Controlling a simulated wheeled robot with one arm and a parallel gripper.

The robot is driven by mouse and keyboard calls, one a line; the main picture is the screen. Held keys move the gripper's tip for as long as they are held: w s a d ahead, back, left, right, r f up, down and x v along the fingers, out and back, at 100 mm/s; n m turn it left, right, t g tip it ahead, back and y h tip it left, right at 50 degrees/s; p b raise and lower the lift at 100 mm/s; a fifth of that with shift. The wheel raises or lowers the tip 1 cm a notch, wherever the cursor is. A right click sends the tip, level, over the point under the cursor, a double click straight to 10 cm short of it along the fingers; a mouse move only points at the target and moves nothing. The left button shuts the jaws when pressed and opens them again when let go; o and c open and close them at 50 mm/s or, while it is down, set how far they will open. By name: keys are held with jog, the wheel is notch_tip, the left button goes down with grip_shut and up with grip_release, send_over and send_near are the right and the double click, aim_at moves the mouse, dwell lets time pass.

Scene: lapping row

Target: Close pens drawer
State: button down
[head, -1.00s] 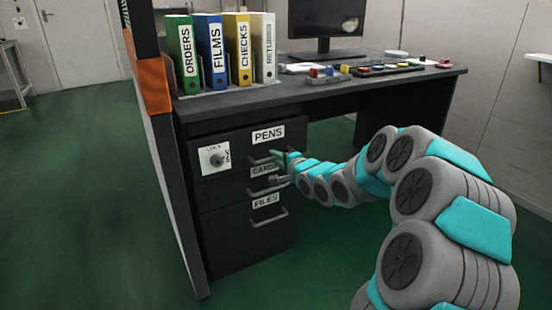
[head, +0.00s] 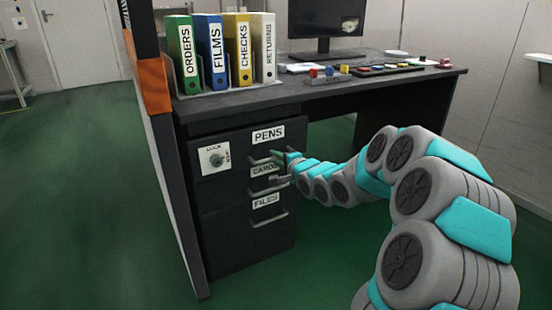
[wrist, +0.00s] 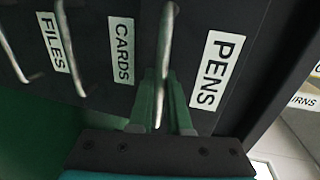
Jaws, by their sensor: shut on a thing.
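The pens drawer (head: 235,140) is the top drawer of the dark cabinet under the desk, marked by a PENS label that also shows in the wrist view (wrist: 217,70). Its front looks about flush with the drawers below; I cannot tell whether a small gap is left. Its bar handle (wrist: 166,45) lies between the PENS and CARDS labels. My gripper (head: 281,164) is at this handle, with its green fingers on both sides of the bar in the wrist view (wrist: 163,92). It is shut on the handle.
The cards drawer (head: 225,181) and files drawer (head: 225,235) are below, each with a bar handle. Binders (head: 216,60) and a monitor (head: 327,25) stand on the desk. An orange-edged partition (head: 155,88) is at the left.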

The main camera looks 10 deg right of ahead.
dwell(0.3)
jog(key=p+x, duration=0.3)
jog(key=shift+w+r+p, duration=0.15)
jog(key=shift+r+p, duration=0.15)
jog(key=c, duration=0.9)
grip_release()
